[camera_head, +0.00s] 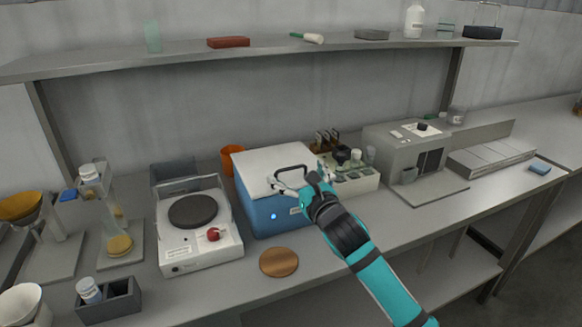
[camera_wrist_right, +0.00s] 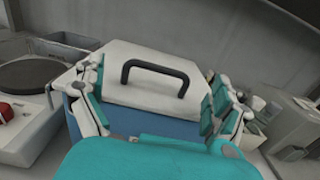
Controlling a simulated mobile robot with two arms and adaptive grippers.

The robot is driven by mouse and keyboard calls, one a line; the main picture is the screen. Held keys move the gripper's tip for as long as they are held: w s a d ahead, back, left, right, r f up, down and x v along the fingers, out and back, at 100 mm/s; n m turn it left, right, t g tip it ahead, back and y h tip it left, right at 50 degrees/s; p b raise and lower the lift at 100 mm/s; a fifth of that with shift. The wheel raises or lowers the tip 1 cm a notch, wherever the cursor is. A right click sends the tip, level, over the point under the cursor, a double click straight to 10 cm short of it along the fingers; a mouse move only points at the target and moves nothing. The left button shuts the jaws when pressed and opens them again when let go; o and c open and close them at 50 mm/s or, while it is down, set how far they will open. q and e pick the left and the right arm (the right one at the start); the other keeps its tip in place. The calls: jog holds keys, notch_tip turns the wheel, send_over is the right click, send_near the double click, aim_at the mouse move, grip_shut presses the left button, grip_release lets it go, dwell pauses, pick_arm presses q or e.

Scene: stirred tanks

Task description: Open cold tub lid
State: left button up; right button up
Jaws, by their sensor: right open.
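The cold tub (camera_head: 275,211) is a blue box on the bench, and its white lid (camera_head: 262,164) lies flat and closed on top. A dark bar handle (camera_head: 293,171) stands on the lid. In the right wrist view the handle (camera_wrist_right: 155,74) is in the upper middle, on the white lid (camera_wrist_right: 130,92), with the blue front (camera_wrist_right: 120,118) below. My right gripper (camera_head: 287,185) is over the front part of the lid. In the wrist view its fingers (camera_wrist_right: 158,98) are wide apart, on either side of the handle, with nothing between them gripped. My left gripper is out of view.
A hot plate (camera_head: 205,240) stands close left of the tub. A rack with bottles (camera_head: 352,178) is close on the right, then a grey machine (camera_head: 395,150). An orange cup (camera_head: 232,158) is behind. A copper disc (camera_head: 279,262) lies in front. A shelf (camera_head: 270,48) runs above.

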aim_at(292, 169)
jog(key=shift+x, duration=1.9)
